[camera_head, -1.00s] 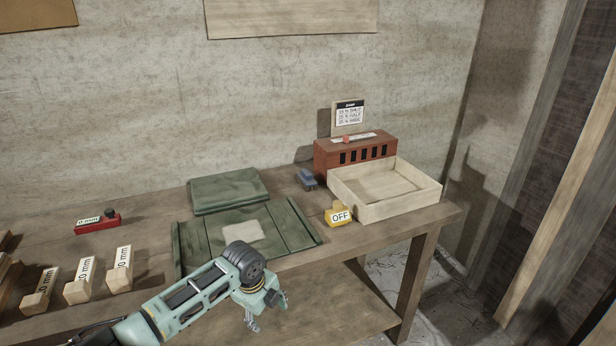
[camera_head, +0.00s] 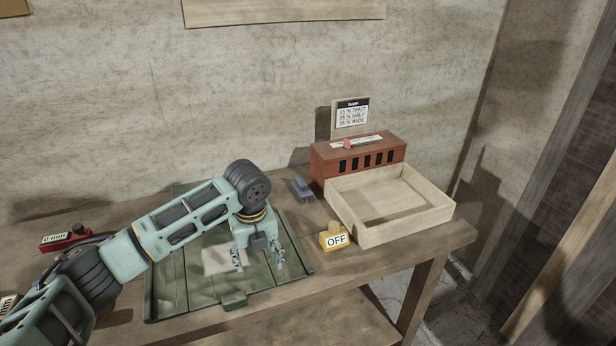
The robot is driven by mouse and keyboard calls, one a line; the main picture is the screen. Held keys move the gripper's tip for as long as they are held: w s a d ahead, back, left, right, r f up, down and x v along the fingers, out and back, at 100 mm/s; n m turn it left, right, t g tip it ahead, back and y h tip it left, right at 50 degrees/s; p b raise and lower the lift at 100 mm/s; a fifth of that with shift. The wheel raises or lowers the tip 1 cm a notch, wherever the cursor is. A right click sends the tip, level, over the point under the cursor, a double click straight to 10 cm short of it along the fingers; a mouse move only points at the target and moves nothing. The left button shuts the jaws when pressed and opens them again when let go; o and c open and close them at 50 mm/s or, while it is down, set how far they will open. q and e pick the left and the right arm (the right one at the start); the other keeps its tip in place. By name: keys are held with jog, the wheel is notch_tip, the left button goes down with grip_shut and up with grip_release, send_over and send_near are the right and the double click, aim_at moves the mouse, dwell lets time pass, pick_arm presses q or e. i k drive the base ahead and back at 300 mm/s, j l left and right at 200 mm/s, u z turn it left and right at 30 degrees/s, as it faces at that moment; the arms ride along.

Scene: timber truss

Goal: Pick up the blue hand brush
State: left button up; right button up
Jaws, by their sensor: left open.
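My right gripper is not in view.
The brick-red box (camera_head: 330,163) and the pale wooden tray (camera_head: 440,210) stand right of the brush. A yellow block marked OFF (camera_head: 334,238) stands in front of it. The green board (camera_head: 170,288) carries a pale square (camera_head: 213,262). A red gauge (camera_head: 62,240) is at left.

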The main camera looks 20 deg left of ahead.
aim_at(300, 187)
jog(key=i, duration=1.3)
